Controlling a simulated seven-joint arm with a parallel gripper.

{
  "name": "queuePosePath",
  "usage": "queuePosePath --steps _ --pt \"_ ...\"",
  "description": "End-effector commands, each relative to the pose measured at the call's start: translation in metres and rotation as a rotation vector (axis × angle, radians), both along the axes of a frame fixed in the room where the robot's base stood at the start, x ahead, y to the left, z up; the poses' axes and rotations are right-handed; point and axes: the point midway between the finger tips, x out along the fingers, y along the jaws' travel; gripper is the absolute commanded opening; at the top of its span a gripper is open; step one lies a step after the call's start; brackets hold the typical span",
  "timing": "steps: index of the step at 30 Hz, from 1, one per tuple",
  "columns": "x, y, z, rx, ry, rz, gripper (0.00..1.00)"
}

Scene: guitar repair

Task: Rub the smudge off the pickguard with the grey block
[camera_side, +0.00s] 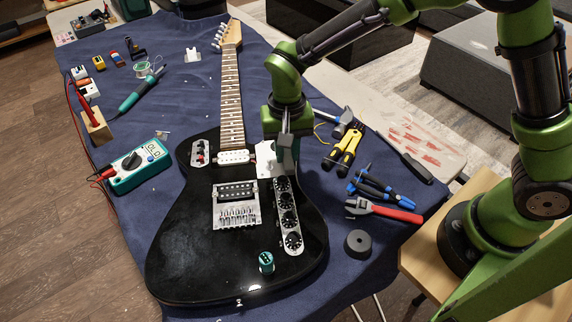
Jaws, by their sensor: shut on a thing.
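A black electric guitar (190,250) lies on a blue cloth with its neck pointing to the back. Its white pickguard (265,156) shows in part beside the neck pickup, on the upper right of the body. My gripper (286,160) points down over the pickguard's right part, close to its surface. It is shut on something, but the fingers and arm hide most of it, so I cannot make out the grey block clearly. I cannot see the smudge; the gripper covers part of the pickguard.
A control plate with several knobs (287,217) lies just below my gripper. A teal capped part (266,262) stands on the guitar body. A teal multimeter (139,165) lies left.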

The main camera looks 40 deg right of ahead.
Motion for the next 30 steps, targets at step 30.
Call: queuePosePath --steps 30 --pt "0.0038 -0.0012 -0.0002 0.002 0.0 0.0 0.0"
